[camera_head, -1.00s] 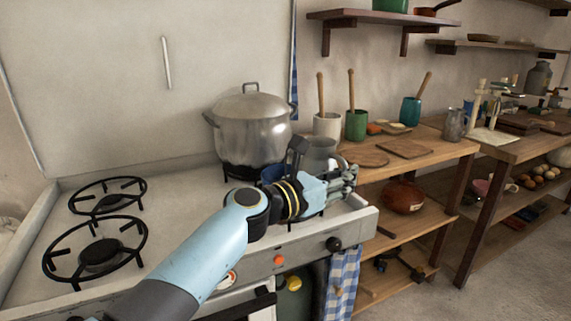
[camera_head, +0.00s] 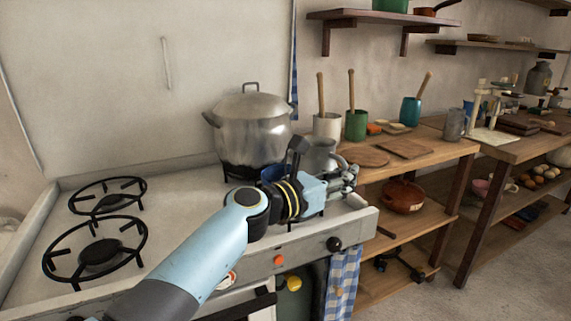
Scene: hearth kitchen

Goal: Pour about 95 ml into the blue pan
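My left gripper (camera_head: 342,184) is over the front right of the stove, its fingers pointing right. A grey metal jug (camera_head: 321,154) shows just behind and above it, mostly hidden below by the gripper. The jug looks roughly upright, with a handle on its right side. I cannot tell whether the fingers touch it or are closed on something. A small part of a blue thing, likely the blue pan (camera_head: 271,173), shows behind my wrist, left of the jug. The pan's inside and any contents are hidden. My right gripper is out of view.
A large lidded metal pot (camera_head: 252,132) stands on the back right burner. Two left burners (camera_head: 98,252) are empty. A wooden table (camera_head: 437,154) to the right carries boards, utensil crocks (camera_head: 356,125) and a metal mug (camera_head: 454,125). A checked towel (camera_head: 343,280) hangs at the stove front.

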